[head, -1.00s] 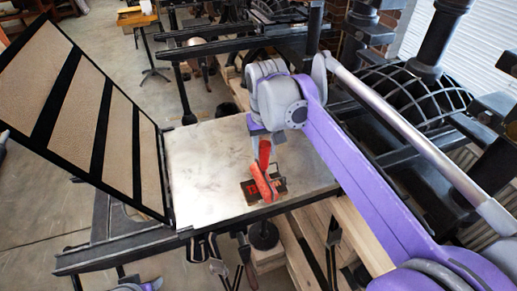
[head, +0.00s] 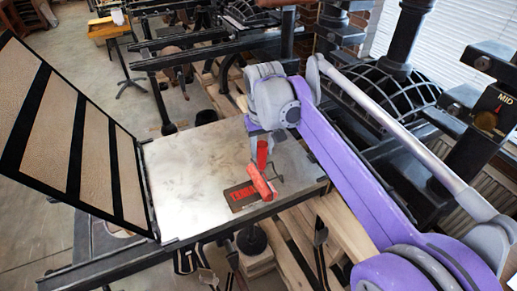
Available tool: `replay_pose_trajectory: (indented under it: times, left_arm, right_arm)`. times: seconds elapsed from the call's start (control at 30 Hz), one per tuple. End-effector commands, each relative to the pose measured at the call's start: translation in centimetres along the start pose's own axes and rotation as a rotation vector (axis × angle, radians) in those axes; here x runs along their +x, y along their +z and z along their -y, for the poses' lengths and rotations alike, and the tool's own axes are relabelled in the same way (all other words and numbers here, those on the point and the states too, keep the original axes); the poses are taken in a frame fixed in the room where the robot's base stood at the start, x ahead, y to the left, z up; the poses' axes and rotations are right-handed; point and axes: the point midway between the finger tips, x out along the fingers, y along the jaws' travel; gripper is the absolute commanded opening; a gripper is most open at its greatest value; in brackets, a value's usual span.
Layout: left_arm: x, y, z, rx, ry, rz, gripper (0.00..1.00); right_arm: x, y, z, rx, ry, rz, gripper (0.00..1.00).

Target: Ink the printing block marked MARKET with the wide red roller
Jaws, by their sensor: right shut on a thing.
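The printing block (head: 241,197) is a small dark block lying on the pale metal bed of the press, near its front edge. Red mirrored letters show on its left part; the roller hides some of the rest. The red roller (head: 261,182) is at the block's right part, its handle upright. I cannot tell whether it touches the block's face. My right gripper (head: 262,140) is shut on the roller's handle, above the bed. My left gripper is out of view.
The press bed (head: 190,170) is otherwise mostly bare. A hinged frame with tan panels (head: 95,165) stands raised at the left. Black press posts and a ribbed drum (head: 365,92) stand at the right. A dial marked MID (head: 486,120) is at the far right.

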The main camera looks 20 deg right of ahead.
Motion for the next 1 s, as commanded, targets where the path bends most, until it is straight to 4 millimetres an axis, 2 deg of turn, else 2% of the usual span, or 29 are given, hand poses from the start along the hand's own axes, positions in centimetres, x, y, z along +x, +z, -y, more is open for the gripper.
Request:
replay_pose_trajectory:
  times: [0.4,0.67,1.0]
  left_arm:
    - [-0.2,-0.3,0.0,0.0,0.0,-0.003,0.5]
    - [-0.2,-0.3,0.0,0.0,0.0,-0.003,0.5]
    - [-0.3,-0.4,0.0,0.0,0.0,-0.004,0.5]
  right_arm:
    - [-0.3,0.3,3.0,-0.003,0.0,0.0,0.0]
    - [-0.3,0.4,3.7,-0.001,0.0,0.0,0.0]
    - [-0.3,0.8,6.3,-0.002,-0.001,0.0,0.0]
